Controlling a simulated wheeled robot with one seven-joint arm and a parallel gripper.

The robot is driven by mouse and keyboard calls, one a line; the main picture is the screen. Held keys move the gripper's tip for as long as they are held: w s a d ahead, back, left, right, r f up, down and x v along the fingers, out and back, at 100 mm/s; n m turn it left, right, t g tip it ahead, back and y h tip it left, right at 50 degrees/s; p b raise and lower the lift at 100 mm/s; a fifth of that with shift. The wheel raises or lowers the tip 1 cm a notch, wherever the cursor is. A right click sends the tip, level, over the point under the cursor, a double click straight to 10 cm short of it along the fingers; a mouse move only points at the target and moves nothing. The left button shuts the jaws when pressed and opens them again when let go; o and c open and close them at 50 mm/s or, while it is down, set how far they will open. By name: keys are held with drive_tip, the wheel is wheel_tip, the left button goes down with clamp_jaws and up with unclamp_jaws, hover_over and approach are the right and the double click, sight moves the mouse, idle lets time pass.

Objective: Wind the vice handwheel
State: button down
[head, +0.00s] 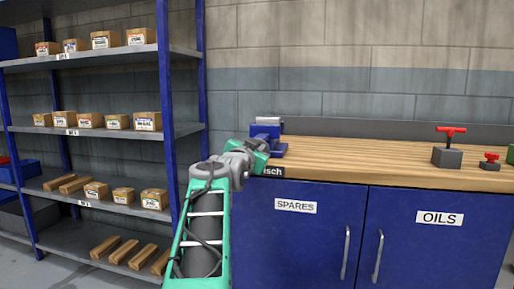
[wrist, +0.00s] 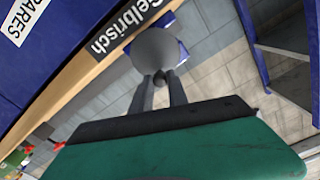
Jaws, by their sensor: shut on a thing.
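The blue vice (head: 267,131) with a bright metal top stands at the left end of the wooden bench. Its handwheel (wrist: 154,47) is a plain grey disc in the wrist view, with a small dark knob (wrist: 160,79) at its near rim. My gripper (wrist: 160,84) has its two dark fingers shut on that knob. In the head view my green hand (head: 260,158) is at the front of the vice by the bench edge, and the handwheel is hidden behind it.
The wooden bench (head: 370,159) has blue cabinets marked SPARES (head: 295,207) and OILS (head: 439,218) below. A grey block with a red handle (head: 448,154) and a smaller one (head: 489,162) stand at right. Shelving with boxes (head: 146,121) stands at left. The middle benchtop is clear.

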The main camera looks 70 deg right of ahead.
drive_tip(key=c, duration=1.7)
unclamp_jaws()
drive_tip(key=shift+w+n, duration=0.15)
drive_tip(key=shift+n, duration=0.25)
drive_tip(key=o, duration=0.3)
drive_tip(key=s+a+b, duration=0.1)
drive_tip(key=a+b, duration=0.2)
drive_tip(key=a, duration=0.4)
drive_tip(key=shift+b, duration=0.35)
